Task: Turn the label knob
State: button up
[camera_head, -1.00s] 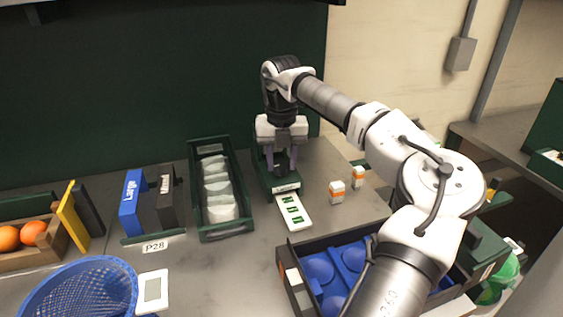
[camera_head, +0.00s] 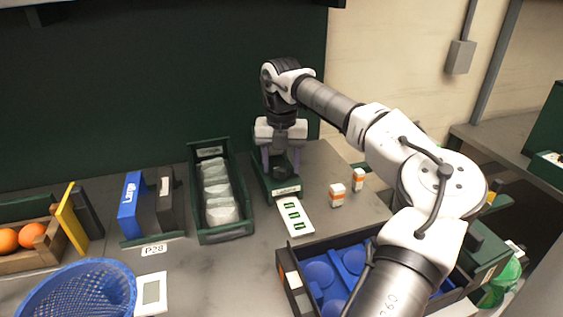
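The label holder (camera_head: 285,186) is a dark green box on the bench, marked on its front edge. A white strip with several green marks (camera_head: 293,215) sticks out of its front. My gripper (camera_head: 281,168) points straight down at the holder, its two purplish fingers apart on either side of a dark gap. I cannot make out the knob clearly; the gripper hides the back of the holder. Nothing is seen held between the fingers.
A green bin of pale packets (camera_head: 243,222) stands just left of the holder. Two small orange-and-white boxes (camera_head: 337,195) stand to its right. A black crate with blue trays (camera_head: 281,262) is in front, partly behind my arm.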

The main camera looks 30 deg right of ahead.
aim_at(282, 167)
jog(key=shift+o, duration=0.2)
notch_tip(282, 167, up, 14)
jog(key=shift+b, duration=0.4)
jog(key=shift+f, duration=0.15)
dwell(0.5)
